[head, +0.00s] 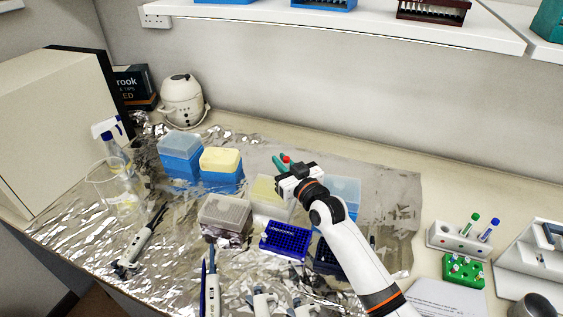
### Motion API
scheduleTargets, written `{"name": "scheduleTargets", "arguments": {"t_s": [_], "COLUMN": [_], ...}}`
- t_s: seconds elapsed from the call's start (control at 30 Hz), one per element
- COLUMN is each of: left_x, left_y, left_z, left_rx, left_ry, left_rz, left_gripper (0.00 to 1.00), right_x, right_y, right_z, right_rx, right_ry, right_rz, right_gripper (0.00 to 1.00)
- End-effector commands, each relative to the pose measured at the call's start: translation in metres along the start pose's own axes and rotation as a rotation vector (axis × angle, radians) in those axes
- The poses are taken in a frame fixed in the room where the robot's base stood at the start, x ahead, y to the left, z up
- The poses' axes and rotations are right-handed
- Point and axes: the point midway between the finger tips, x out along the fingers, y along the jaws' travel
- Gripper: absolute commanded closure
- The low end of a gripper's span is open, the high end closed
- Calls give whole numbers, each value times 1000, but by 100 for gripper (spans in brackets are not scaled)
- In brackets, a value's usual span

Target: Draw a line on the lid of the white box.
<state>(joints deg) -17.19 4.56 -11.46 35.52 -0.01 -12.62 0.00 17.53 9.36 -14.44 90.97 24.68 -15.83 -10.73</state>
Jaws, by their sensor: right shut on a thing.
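A pale, whitish box (264,191) with a slightly yellow lid stands on the foil mid-bench, partly hidden by my right gripper; it looks like the white box. I cannot make out any line on its lid. My right gripper (284,163) is above and behind this box, with teal fingers. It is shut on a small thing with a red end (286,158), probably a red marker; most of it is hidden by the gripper. My left gripper is not in view.
Tip boxes with a clear lid (180,143), a yellow lid (220,160) and a greyish lid (226,211) stand left. A blue rack (286,241) is in front. A white stand (447,239) holds green and blue pens at right. Pipettes lie at front left.

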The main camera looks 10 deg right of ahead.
Motion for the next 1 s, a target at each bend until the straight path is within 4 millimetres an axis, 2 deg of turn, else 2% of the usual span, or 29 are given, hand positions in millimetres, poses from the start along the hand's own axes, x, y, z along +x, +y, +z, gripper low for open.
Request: {"name": "scheduleTargets", "arguments": {"t_s": [1.0], "left_x": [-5], "left_y": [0], "left_z": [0], "left_rx": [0], "left_ry": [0], "left_rz": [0], "left_gripper": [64], "right_x": [-2], "right_y": [4], "right_z": [-3], "right_rx": [0], "right_ry": [6], "right_rz": [1], "right_gripper": [100]}}
